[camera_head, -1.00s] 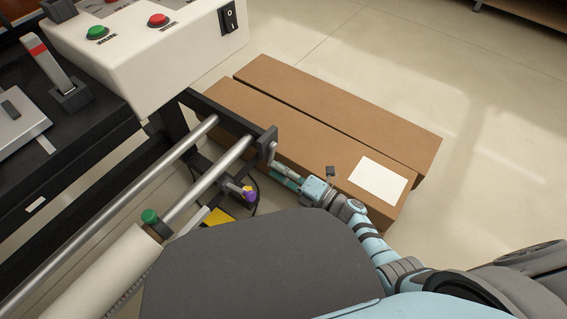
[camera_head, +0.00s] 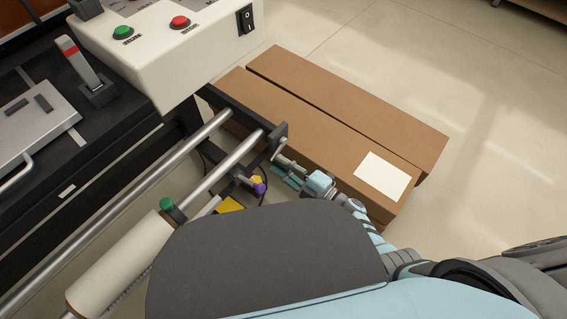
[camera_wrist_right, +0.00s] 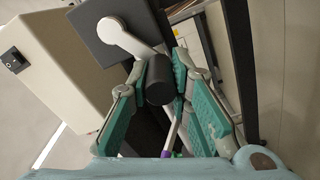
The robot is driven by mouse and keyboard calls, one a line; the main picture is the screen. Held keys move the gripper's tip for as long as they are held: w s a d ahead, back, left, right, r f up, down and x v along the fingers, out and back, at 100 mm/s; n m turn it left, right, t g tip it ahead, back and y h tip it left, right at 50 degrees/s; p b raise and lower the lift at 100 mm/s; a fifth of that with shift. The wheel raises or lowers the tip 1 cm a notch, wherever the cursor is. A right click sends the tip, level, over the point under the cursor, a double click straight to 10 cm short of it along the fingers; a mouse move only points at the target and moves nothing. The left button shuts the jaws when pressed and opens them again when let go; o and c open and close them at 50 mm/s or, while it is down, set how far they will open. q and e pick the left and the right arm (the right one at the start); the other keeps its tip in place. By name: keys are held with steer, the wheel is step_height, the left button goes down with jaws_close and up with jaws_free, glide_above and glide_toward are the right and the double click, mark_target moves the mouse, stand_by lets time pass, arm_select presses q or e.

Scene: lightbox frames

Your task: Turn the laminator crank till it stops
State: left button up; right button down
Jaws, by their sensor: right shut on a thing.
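The laminator's crank (camera_head: 281,147) is a short grey arm at the end plate of the steel bars. In the right wrist view, the pale crank arm (camera_wrist_right: 122,38) leads to a dark cylindrical handle (camera_wrist_right: 159,82). My right gripper (camera_head: 291,176) is at the crank, beside the cardboard boxes. In the right wrist view its green-padded fingers (camera_wrist_right: 158,100) stand on both sides of the handle and are shut on it. The handle is small and partly hidden by the fingers in the head view. My left gripper is not in view.
The white control box (camera_head: 170,50) with green and red buttons is at the upper left. Two long cardboard boxes (camera_head: 345,120) lie on the floor just beyond my right gripper. A white roll (camera_head: 120,265) is at the lower left. Open floor lies at the right.

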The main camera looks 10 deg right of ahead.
stand_by(0.4)
steer(key=c, duration=1.5)
jaws_free()
steer(key=shift+o, duration=0.2)
steer(key=v, duration=1.2)
